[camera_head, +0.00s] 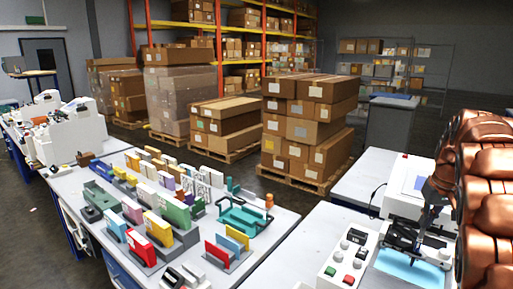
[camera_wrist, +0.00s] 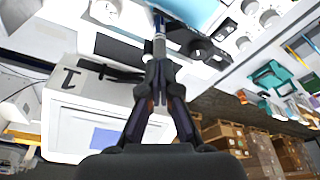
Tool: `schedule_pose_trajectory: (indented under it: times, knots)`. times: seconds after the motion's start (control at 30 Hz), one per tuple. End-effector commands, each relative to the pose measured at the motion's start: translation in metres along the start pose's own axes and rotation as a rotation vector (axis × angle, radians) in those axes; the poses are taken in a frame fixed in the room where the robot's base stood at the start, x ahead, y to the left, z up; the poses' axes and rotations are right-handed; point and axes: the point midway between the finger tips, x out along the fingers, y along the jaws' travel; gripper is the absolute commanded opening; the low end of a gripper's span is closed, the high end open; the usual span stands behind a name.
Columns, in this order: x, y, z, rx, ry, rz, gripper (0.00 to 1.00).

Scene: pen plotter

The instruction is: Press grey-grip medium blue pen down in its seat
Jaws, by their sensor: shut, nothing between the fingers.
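The pen (camera_wrist: 159,40), a thin blue-grey shaft with a dark part at its far end, shows just past my fingertips in the wrist view. It stands at the dark pen holder (camera_wrist: 196,45) of the white plotter (camera_head: 415,205). My gripper (camera_wrist: 158,68) is shut and empty, its dark fingertips in line with the near end of the pen. I cannot tell whether they touch it. In the head view my gripper (camera_head: 436,192) is over the plotter, partly hidden by my copper-coloured arm, and the pen cannot be made out there.
A light-blue sheet (camera_head: 408,268) lies on the plotter bed. A white control box (camera_head: 346,258) with coloured buttons stands left of it. The table at left (camera_head: 120,160) is crowded with coloured blocks and holders. Stacked cartons (camera_head: 308,130) stand on pallets behind.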

Motion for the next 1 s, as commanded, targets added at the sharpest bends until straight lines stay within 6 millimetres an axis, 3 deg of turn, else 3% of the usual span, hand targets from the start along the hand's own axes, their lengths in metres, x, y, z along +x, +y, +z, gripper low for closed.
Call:
schedule_pose_trajectory:
  times: [0.57, 1.0]
  knots:
    - [0.0098, -0.0001, 0.0020, 0.000, 0.000, 0.000, 0.00]
    - [0.0049, -0.0001, 0.0010, 0.000, 0.000, 0.000, 0.00]
